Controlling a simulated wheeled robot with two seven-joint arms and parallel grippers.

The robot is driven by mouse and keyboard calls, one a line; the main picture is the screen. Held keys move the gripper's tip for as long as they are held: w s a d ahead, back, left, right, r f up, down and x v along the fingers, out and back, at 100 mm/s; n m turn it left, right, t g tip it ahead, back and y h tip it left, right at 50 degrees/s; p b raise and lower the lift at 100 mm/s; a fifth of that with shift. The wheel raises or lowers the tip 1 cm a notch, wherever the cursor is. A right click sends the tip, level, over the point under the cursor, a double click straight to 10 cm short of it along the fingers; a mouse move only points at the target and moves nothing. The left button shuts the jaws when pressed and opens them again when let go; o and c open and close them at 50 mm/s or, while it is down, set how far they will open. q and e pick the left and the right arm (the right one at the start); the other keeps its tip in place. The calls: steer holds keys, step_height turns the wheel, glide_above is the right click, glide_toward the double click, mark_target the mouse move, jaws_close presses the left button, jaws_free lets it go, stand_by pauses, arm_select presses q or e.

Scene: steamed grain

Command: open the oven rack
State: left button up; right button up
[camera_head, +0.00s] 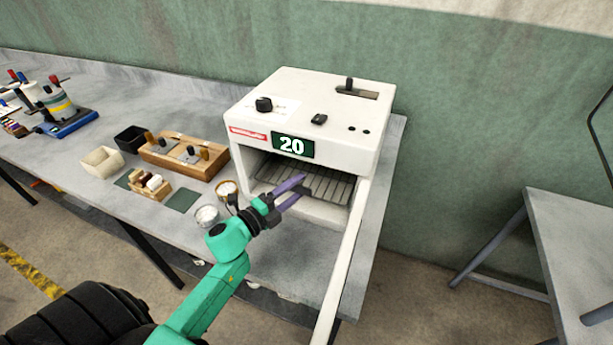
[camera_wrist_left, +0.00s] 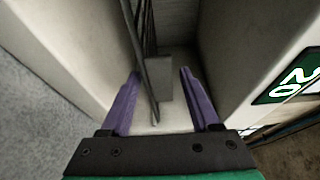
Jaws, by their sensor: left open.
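The white oven (camera_head: 310,110) stands on the bench with a "20" display, and its front is open. The dark wire oven rack (camera_head: 325,186) lies inside the chamber, its front near the opening. My left gripper (camera_head: 292,189), with purple fingers, is at the oven mouth by the rack's front left part. In the left wrist view the fingers (camera_wrist_left: 160,95) are apart. A grey tab (camera_wrist_left: 160,80) at the rack's front edge (camera_wrist_left: 140,50) shows between them; I cannot tell whether either finger touches it. My right gripper is not in view.
A long white panel (camera_head: 340,265), apparently the open oven door, extends forward on the right. Two small round dishes (camera_head: 206,215) (camera_head: 227,189) sit left of my gripper. A wooden holder (camera_head: 185,157) and small boxes stand farther left. Another table (camera_head: 575,250) is at right.

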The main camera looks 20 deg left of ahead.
mark_target(305, 184)
arm_select(q)
steer(key=x, duration=0.3)
steer(key=shift+w, duration=0.15)
steer(key=shift+w+d, duration=0.1)
steer(key=shift+w, duration=0.05)
steer(key=shift+c, duration=0.6)
jaws_close()
steer(key=shift+r, duration=0.1)
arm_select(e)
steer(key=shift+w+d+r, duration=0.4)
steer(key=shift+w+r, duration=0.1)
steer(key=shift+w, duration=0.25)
arm_select(q)
steer(key=shift+w+r, duration=0.1)
steer(key=shift+r, duration=0.1)
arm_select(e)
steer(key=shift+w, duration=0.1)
